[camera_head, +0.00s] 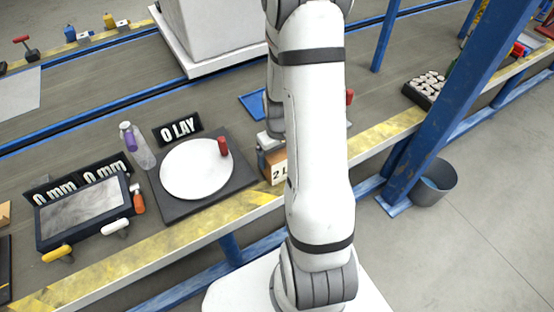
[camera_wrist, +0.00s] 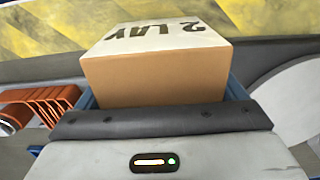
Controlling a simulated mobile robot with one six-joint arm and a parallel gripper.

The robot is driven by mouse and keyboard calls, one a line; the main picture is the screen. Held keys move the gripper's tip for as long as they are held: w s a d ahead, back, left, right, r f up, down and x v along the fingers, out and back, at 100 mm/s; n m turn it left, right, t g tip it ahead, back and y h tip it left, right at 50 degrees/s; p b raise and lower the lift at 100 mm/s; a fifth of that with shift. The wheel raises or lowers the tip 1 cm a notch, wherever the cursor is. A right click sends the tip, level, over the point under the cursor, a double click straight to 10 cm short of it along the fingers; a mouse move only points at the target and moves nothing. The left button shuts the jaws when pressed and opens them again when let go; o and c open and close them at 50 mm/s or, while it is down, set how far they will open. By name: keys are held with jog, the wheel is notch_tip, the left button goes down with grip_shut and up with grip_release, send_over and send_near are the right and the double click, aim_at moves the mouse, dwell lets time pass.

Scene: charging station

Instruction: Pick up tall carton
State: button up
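The tall carton (camera_wrist: 155,78) is a brown box with a white, black-lettered face reading "2 LAY", upside down in the wrist view. In the head view the carton (camera_head: 278,167) stands near the table's striped front edge, partly hidden by my arm. My gripper (camera_head: 268,143) is at the carton, mostly hidden behind my arm. In the wrist view, blue edges show close along both sides of the carton, and my grey gripper body fills the bottom. The fingertips are hidden, so I cannot tell whether they press on the carton.
Left of the carton, a dark board (camera_head: 238,186) bears a white round plate (camera_head: 190,171). An orange part (camera_wrist: 42,105) lies on the carton's other side. A blue tray (camera_head: 250,104) lies behind. A blue post (camera_head: 449,108) rises at right.

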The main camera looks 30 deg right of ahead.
jog(key=c, duration=0.7)
jog(key=shift+r, duration=0.15)
